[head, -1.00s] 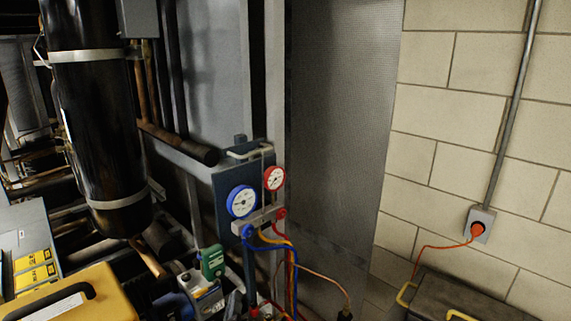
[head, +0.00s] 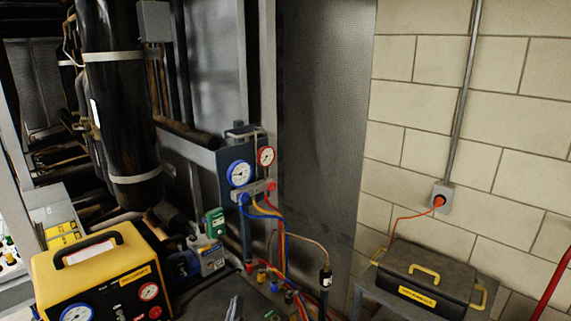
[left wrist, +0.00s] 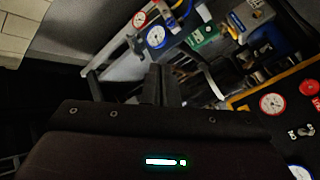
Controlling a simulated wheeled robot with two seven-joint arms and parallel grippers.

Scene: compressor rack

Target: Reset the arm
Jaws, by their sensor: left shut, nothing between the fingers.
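My left gripper (head: 234,307) shows only as its grey fingertips at the bottom edge of the head view, with the rest of its arm out of frame. In the left wrist view, the left gripper (left wrist: 160,85) has its two dark fingers together and nothing between them. It points toward the gauge manifold (left wrist: 168,32), apart from it. In the head view the manifold (head: 252,190), with a blue and a red gauge, stands behind the fingertips. My right gripper is not in view.
Colored hoses (head: 283,245) hang from the manifold. A dark toolbox (head: 428,283) is at the right by the block wall (head: 480,120). A black cylinder (head: 118,110) stands at upper left.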

